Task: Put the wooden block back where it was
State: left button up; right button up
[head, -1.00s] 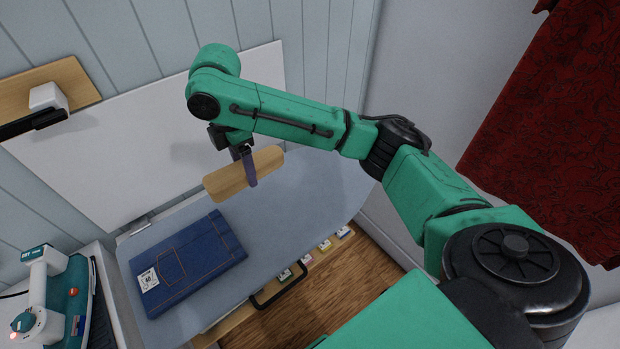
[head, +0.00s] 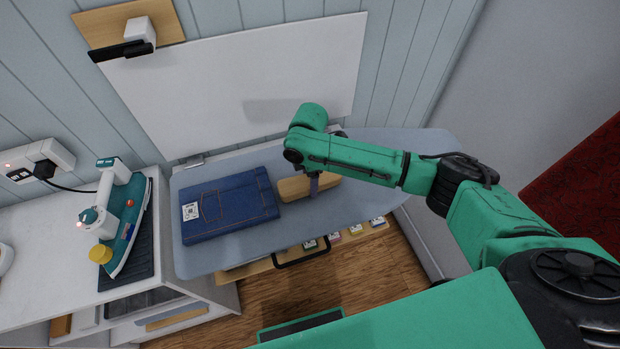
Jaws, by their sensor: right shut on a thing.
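The wooden block (head: 295,188) is a light tan, rounded bar at the right end of the folded blue jeans (head: 235,205), over the grey-blue ironing board (head: 380,170). My right gripper (head: 314,186) is shut on the block, with a purple-grey finger across its middle. I cannot tell whether the block touches the board or hangs just above it. My left gripper is not in view.
An iron (head: 125,220) stands on a dark rest on the white counter (head: 40,250) at left, its cord running to a wall socket (head: 35,162). Bare board lies right of the block. A black handle (head: 300,257) and small coloured tags are below the board's front edge.

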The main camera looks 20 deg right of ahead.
jog(key=shift+w+f, duration=0.1)
jog(key=shift+f, duration=0.25)
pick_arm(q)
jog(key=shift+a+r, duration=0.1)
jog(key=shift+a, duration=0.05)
pick_arm(e)
jog(key=shift+d+f, duration=0.1)
jog(key=o, duration=1.2)
jog(key=shift+o, duration=0.9)
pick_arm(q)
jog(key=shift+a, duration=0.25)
